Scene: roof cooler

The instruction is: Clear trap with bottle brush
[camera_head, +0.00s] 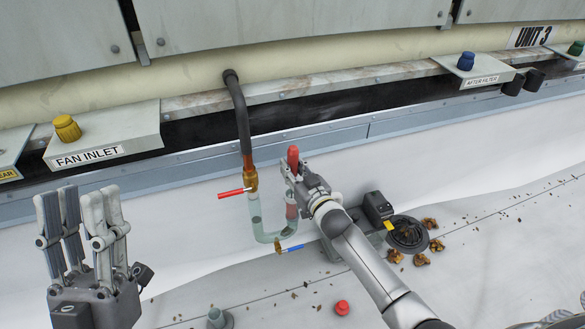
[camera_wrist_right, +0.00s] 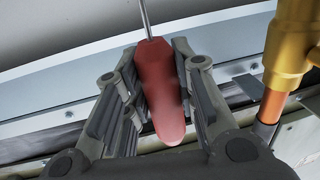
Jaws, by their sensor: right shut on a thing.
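The trap is a clear U-shaped tube (camera_head: 257,226) below a brass fitting and a black hose. It has a red-handled valve (camera_head: 233,193) on its left leg and a blue-handled valve (camera_head: 292,248) at the bottom. My right gripper (camera_head: 297,172) is at the top of the right leg, shut on a red handle (camera_head: 293,153), apparently the bottle brush. The wrist view shows the red handle (camera_wrist_right: 162,90) between the fingers (camera_wrist_right: 160,95), with a thin metal rod. A reddish part (camera_head: 291,209) shows at the right leg; its detail is unclear. My left gripper (camera_head: 88,208) is open and empty.
A roof drain (camera_head: 408,234) with leaf clumps (camera_head: 428,223) and a black box (camera_head: 378,208) lie right of the trap. A red cap (camera_head: 342,308) and grey-green object (camera_head: 219,318) are in front. The unit's ledge (camera_head: 300,85) runs behind.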

